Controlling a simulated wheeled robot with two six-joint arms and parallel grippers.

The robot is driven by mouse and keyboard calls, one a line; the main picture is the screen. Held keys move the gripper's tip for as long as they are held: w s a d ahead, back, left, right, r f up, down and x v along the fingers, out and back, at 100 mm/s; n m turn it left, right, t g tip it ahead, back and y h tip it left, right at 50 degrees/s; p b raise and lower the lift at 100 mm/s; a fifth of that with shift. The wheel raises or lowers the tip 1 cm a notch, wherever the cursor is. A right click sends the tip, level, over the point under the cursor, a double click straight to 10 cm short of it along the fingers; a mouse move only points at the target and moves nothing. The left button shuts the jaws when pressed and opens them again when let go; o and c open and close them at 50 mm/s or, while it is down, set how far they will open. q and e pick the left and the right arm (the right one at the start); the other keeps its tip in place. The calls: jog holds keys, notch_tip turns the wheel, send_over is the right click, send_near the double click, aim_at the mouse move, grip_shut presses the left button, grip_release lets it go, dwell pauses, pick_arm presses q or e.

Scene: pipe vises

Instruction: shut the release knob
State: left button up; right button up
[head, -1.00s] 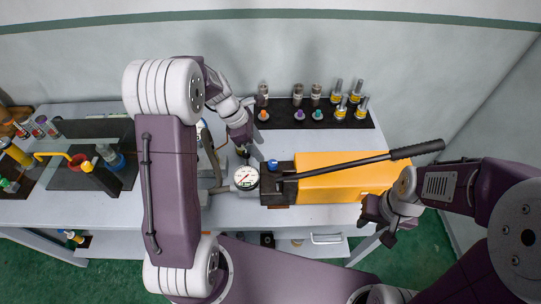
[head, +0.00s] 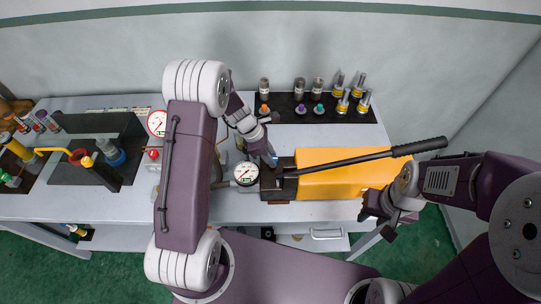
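The yellow hand pump (head: 335,160) lies on the bench with its long black lever (head: 360,161) slanting up to the right. A small blue knob (head: 273,162), likely the release knob, sits at the pump's dark left end block. A round white gauge (head: 246,173) is left of that block. My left gripper (head: 269,153) reaches down to the blue knob and partly covers it. I cannot tell whether its fingers touch the knob or how far apart they are. My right gripper (head: 376,221) is open and empty near the bench's front edge, below the pump's right end.
A black rack (head: 340,114) with several bottles, small coloured caps and metal fittings stands behind the pump. To the left are another gauge (head: 157,122), a red knob (head: 153,154) and a dark board (head: 75,165) with tools. My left arm hides part of the bench.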

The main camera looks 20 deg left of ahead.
pick_arm(q)
grip_shut()
jog(key=shift+r, duration=0.1)
jog(key=shift+w+m, duration=0.1)
jog(key=shift+m, duration=0.2)
jog(key=m+g+p, duration=0.1)
jog(key=m, duration=0.1)
jog(key=shift+w+r+m+p, duration=0.1)
jog(key=shift+w+m+p, duration=0.05)
jog(key=shift+m+p, duration=0.25)
jog(key=m+g, duration=0.1)
jog(key=m, duration=0.2)
jog(key=shift+w+m+p, duration=0.15)
jog(key=shift+m+p, duration=0.15)
jog(key=shift+p, duration=0.05)
jog(key=m+g, duration=0.1)
jog(key=m, duration=0.1)
jog(key=m+g+y, duration=0.1)
jog(key=m, duration=0.2)
jog(key=shift+w, duration=0.2)
jog(key=m, duration=0.2)
jog(key=m+g+y, duration=0.1)
jog(key=m, duration=0.1)
jog(key=m+y+b, duration=0.1)
jog(key=shift+w+d+m, duration=0.1)
jog(key=shift+d+m, duration=0.15)
jog(key=shift+m, duration=0.15)
jog(key=o, duration=0.8)
grip_release()
